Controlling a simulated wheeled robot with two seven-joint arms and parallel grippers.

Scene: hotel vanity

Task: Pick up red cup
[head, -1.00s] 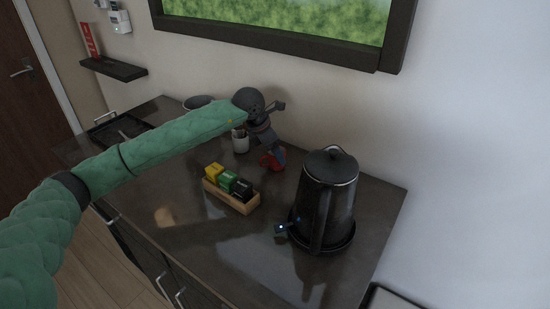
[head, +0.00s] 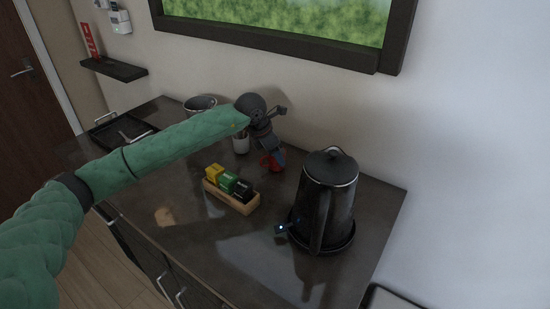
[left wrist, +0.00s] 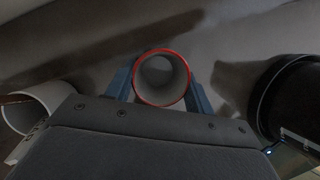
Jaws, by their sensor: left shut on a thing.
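The red cup (head: 266,163) is near the back of the dark counter, partly hidden by my left gripper in the head view. In the left wrist view the cup (left wrist: 162,78) is seen from above, with a red rim and a pale inside. My left gripper (head: 273,158) points down at it. Its two blue fingers (left wrist: 161,92) are shut on the cup, one on each side. I cannot tell whether the cup's base touches the counter. My right gripper is not in view.
A black kettle (head: 323,200) stands to the right. A wooden box of tea packets (head: 232,198) is in front. A white cup (head: 240,145) stands left of the gripper, with a dark bowl (head: 200,104) and a black tray (head: 120,131) further left.

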